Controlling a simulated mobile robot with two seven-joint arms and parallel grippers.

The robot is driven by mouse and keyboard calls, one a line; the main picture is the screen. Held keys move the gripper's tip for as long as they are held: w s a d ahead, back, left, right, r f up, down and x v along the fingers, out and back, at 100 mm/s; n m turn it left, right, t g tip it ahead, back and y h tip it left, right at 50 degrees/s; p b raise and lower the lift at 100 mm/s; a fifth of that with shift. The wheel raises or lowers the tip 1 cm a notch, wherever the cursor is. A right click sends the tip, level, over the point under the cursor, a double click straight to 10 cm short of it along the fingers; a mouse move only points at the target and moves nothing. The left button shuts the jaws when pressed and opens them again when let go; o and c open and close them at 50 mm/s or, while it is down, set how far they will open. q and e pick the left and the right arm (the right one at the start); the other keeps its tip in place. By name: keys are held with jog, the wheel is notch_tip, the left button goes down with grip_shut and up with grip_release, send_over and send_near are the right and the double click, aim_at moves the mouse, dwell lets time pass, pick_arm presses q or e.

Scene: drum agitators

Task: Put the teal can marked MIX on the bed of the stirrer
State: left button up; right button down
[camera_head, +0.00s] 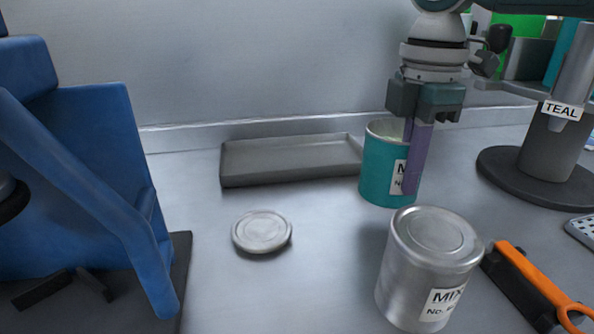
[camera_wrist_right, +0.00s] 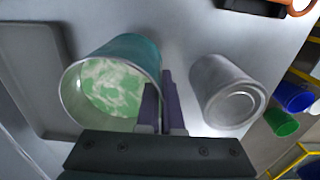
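The teal can (camera_head: 377,168), with a white label partly hidden by a finger, stands upright beside the grey tray. In the right wrist view the can (camera_wrist_right: 135,52) is open at the top, with mottled green and white contents. My right gripper (camera_head: 413,185) points down at the can's right side. In the right wrist view its purple fingers (camera_wrist_right: 161,100) are close together, one on each side of the can wall, and look shut on it. A dark round base with a post labelled TEAL (camera_head: 543,165) stands at right; I cannot tell if it is the stirrer. My left gripper is not in view.
A silver MIX can (camera_head: 425,270) stands close in front of the teal can; it also shows in the right wrist view (camera_wrist_right: 226,92). A round lid (camera_head: 261,231), a grey tray (camera_head: 290,160), an orange-handled tool (camera_head: 535,278) and a blue frame (camera_head: 90,175) on a dark plate are around.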

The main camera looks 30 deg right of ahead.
aim_at(401, 205)
jog(key=shift+f+b, duration=0.3)
jog(key=shift+f, duration=2.15)
jog(key=shift+f, duration=0.1)
jog(key=c, duration=1.1)
grip_release()
